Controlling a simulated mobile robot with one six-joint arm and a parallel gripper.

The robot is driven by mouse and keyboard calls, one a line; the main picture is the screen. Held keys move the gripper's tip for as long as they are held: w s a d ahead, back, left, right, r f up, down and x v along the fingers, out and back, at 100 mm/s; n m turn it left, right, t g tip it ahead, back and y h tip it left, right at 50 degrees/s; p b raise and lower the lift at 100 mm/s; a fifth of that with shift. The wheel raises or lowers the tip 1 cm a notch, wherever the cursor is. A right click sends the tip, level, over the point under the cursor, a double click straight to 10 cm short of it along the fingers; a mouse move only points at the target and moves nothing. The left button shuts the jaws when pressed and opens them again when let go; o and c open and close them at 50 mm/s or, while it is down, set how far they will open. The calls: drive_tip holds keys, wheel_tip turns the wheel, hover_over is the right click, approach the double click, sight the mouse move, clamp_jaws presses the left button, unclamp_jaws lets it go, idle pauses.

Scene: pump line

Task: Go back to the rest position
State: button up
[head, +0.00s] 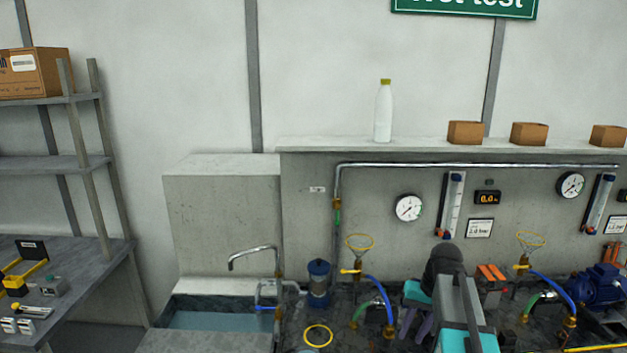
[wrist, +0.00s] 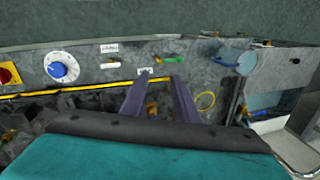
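My gripper (head: 408,332) is at the lower right of the head view, in front of the pump bench. Its two purple fingers point down over the bench top. In the wrist view my gripper (wrist: 160,80) shows its two fingers apart with nothing held between them. Bench fittings show in the gap behind the fingers. My grey and teal arm hides part of the bench in the head view.
A blue cylinder (head: 318,284), a yellow ring (head: 318,335) and hoses are near my gripper. A blue pump (head: 597,289) stands right. A sink (head: 215,318) and shelf rack (head: 55,163) are left. A blue knob (wrist: 62,68) lines the bench front.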

drive_tip(key=s+a+f+g+b, duration=0.1)
drive_tip(key=s+a+f+b, duration=0.3)
drive_tip(key=f, duration=0.6)
drive_tip(key=s+a+f+n+g+b, duration=0.15)
drive_tip(key=s+f, duration=0.35)
drive_tip(key=f, duration=0.6)
drive_tip(key=s+a+f+m+g+b, duration=0.1)
drive_tip(key=s+a+f+g, duration=0.3)
drive_tip(key=f, duration=0.6)
drive_tip(key=s+f+n+h+b, duration=0.1)
drive_tip(key=s+f+b, duration=0.4)
drive_tip(key=s+f, duration=1.7)
drive_tip(key=shift+s+a+f+n+t+h, duration=0.35)
drive_tip(key=shift+s+h, duration=0.25)
drive_tip(key=shift+s, duration=0.1)
